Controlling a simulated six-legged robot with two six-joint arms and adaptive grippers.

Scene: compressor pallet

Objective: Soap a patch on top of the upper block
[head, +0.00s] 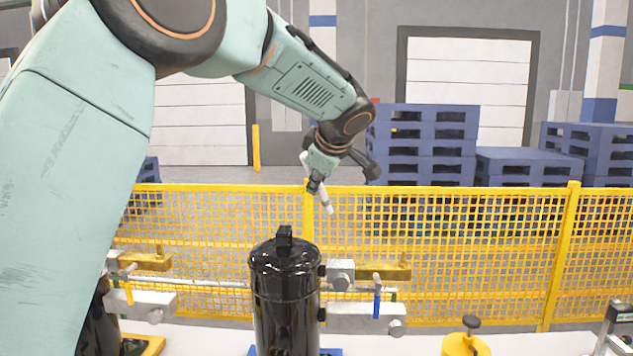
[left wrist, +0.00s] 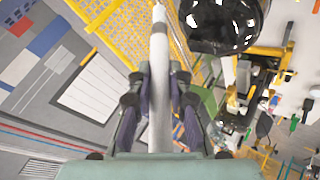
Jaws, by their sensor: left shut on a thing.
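My left gripper (head: 316,184) is shut on a slim white stick-like tool (head: 328,204), held tilted in the air above and behind the black cylinder (head: 285,300). In the left wrist view, the white tool (left wrist: 159,85) stands between the fingers, and its tip points up toward the top edge. Right of the cylinder, a pale upper block (head: 341,274) with a brass bar sits above a longer pale lower block (head: 365,318). I cannot tell which block the task means. The tool is clear of all blocks. My right gripper is out of view.
A yellow mesh fence (head: 470,250) runs behind the pallet. Blue pallets (head: 425,145) stand beyond it. A thin pipe and another brass bar (head: 150,261) are left of the cylinder. A yellow fitting with a black knob (head: 466,340) stands at lower right.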

